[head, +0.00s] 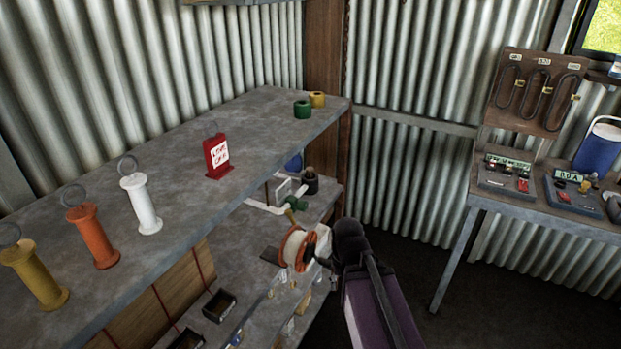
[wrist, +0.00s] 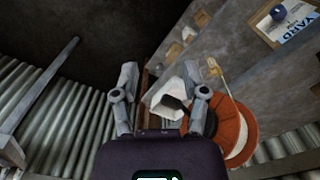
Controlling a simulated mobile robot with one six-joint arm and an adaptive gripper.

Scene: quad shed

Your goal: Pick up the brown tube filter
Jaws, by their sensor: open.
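No thing in either view is clearly the brown tube filter. In the head view, the upper shelf bears a mustard-yellow flanged tube (head: 38,277), an orange flanged tube (head: 92,238) and a white flanged tube (head: 141,205), each with a wire ring at its top. A small dark brown cylinder (head: 310,181) stands on the lower shelf; I cannot tell what it is. My gripper (wrist: 160,82) is open, its fingers spread, with nothing seen gripped. A white object with a black part (wrist: 168,95) shows beyond the fingers, beside an orange-flanged spool (wrist: 236,137).
The upper shelf (head: 250,125) overhangs the lower one. It also holds a red sign (head: 217,157), a green roll (head: 303,109) and a yellow roll (head: 318,99). The spool (head: 298,249) is close to my arm. A bench (head: 480,200) stands right, with open floor between.

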